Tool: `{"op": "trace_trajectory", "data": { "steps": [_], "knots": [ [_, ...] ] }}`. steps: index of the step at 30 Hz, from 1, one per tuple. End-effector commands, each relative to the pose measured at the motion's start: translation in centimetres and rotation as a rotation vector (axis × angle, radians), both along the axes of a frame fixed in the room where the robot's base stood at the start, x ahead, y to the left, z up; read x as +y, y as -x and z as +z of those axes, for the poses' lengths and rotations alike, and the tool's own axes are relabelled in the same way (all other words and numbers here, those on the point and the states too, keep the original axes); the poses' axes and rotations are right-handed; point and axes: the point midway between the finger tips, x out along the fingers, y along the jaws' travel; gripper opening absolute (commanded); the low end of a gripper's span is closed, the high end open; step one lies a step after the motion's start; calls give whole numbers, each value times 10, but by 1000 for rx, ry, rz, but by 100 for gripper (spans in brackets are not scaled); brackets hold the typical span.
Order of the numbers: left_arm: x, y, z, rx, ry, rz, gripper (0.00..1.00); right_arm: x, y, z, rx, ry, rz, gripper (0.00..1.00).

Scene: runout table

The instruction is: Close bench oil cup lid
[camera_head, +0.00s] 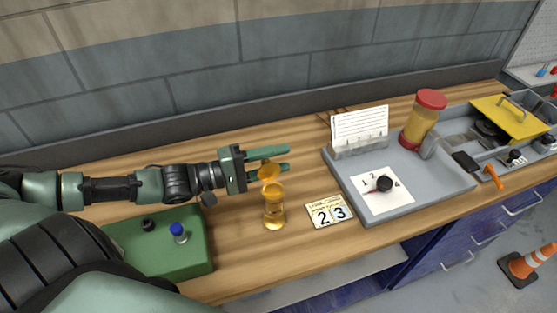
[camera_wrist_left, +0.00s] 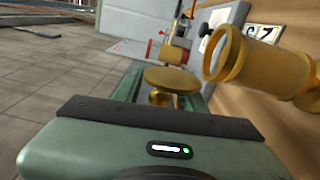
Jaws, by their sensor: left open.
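The bench oil cup (camera_head: 274,208) is a gold cup on a footed base, standing upright on the wooden bench. Its round gold lid (camera_head: 268,173) is raised above the cup's rim, so the cup is open. In the left wrist view, the cup's open mouth (camera_wrist_left: 226,55) is at upper right and the lid (camera_wrist_left: 171,80) is a disc close in front of the gripper. My left gripper (camera_head: 288,159) is open, with its fingers pointing right at the lid's height, beside or around it. I cannot tell whether they touch. My right gripper is not in view.
A green box (camera_head: 165,250) with a blue knob is left of the cup. A number plate (camera_head: 329,212) lies close on the right. Beyond it are a grey tray (camera_head: 440,187) with a dial and a red-lidded jar (camera_head: 424,118). The grey wall runs behind.

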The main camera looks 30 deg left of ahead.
Motion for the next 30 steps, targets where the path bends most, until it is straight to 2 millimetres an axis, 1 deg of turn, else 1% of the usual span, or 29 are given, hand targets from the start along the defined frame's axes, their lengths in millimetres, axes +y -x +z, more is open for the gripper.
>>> {"op": "trace_trajectory", "data": {
  "steps": [10,11,12,14,15,23,30],
  "knots": [
    [-2,-2,0,0,0,-1,41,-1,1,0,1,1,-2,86],
    [-2,-2,0,0,0,-1,38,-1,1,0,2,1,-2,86],
    [-2,-2,0,0,0,0,27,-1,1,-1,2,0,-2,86],
    [-2,-2,0,0,0,0,10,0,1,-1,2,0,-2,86],
    [-2,-2,0,0,0,0,0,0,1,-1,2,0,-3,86],
    [-2,-2,1,-6,-7,0,0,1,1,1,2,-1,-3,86],
    [-4,0,5,-56,-66,1,0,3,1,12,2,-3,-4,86]
  ]
}}
